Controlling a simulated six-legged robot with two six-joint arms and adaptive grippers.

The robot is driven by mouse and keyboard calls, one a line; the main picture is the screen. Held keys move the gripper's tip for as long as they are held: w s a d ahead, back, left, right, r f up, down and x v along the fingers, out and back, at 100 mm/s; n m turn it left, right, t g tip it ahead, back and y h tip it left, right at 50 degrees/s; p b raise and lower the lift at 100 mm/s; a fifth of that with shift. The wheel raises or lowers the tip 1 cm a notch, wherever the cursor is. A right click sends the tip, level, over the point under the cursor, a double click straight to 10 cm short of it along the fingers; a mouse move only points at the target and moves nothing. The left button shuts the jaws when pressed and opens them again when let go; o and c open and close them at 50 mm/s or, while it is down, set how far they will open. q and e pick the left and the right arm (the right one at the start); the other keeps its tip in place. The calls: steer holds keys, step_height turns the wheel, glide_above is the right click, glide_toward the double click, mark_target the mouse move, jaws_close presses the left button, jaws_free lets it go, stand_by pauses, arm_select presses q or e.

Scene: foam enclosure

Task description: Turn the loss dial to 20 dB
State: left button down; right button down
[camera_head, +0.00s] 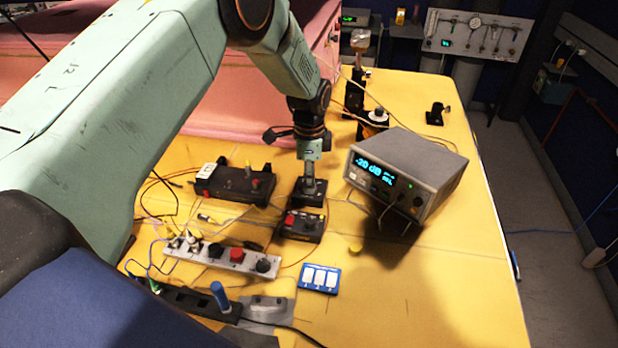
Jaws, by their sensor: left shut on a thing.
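My left gripper (310,182) comes down from above onto a small black box (308,197) in the middle of the yellow table. It is shut on the loss dial on top of this box, and the dial is largely hidden by the fingers. A grey meter (405,172) stands tilted to the right of the gripper. Its lit cyan display (371,168) appears to read -20 dB, with smaller text beside it. My right gripper is not in view.
A black box with a red button (302,226) sits just in front of the dial box. Another black box (235,184) lies to the left. A control strip (222,256) and a blue switch panel (320,278) lie nearer.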

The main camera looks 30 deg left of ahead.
arm_select(q)
steer(key=shift+w, duration=0.1)
steer(key=c, duration=1.1)
jaws_free()
step_height(320, 180, up, 8)
steer(key=shift+f, duration=0.25)
